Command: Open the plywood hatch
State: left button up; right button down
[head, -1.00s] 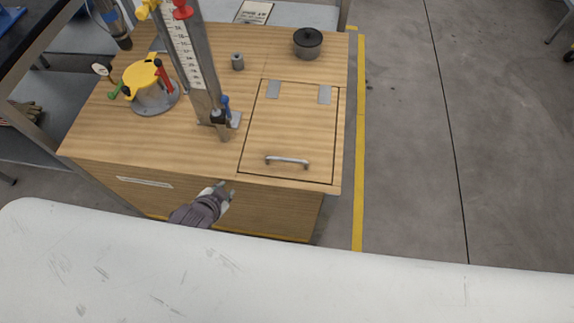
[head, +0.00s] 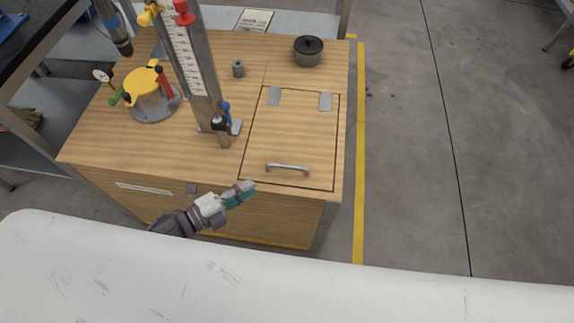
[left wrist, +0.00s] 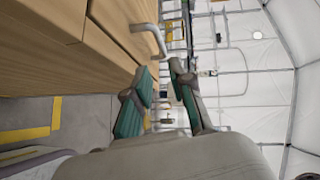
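The plywood hatch (head: 300,130) lies shut in the right part of the wooden cabinet top (head: 190,155). It has two grey hinges along its far edge and a metal bar handle (head: 288,167) near its front edge. My left gripper (head: 248,190) is at the cabinet's front edge, left of the handle and nearer to me, not touching it. In the left wrist view, my left gripper (left wrist: 163,72) is open with an empty gap between its fingers, and the handle (left wrist: 148,28) sticks out just beyond the fingertips. My right gripper is not in view.
A dark round pot (head: 308,50) and a small grey cylinder (head: 238,68) stand behind. Open floor (head: 430,150) lies to the right.

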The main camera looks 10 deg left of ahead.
aim_at(287, 166)
pick_arm(q)
jog(key=x, duration=1.3)
grip_shut()
